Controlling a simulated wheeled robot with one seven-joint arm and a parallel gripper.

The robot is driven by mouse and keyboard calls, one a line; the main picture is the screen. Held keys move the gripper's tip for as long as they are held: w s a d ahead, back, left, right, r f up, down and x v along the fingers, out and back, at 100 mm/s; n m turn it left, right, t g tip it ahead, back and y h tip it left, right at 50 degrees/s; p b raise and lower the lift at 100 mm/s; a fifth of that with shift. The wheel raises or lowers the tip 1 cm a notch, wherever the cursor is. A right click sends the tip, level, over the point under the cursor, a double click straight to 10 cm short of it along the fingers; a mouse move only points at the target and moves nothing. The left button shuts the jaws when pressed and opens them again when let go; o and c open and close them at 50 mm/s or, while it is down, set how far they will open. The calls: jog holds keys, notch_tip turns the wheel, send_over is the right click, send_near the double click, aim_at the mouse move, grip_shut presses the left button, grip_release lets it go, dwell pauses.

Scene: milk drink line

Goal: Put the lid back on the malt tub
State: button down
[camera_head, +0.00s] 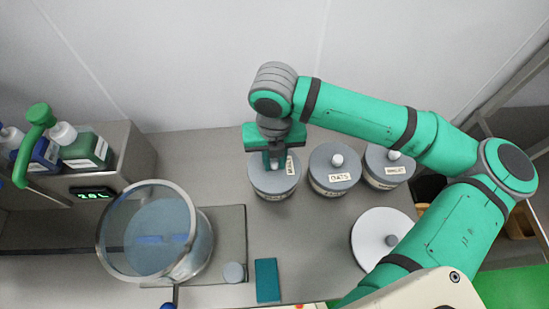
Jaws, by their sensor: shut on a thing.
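My gripper (274,163) points down over the leftmost of three grey round tubs at the wall. The tub (273,194) has a pale label that is partly covered and seems to read malt. The lid appears on or very close to the tub's top; I cannot tell whether it is fully seated.
The oats tub (334,178) and another lidded tub (384,176) stand to the right. A white round thing with a grey knob (372,228) lies by my arm. A large glass vessel (196,252), a small grey cylinder (233,272) and a teal block (267,281) are left and front.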

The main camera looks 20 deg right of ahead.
jog(key=c, duration=1)
grip_release()
jog(key=shift+r, duration=0.1)
jog(key=shift+r, duration=3.4)
grip_shut()
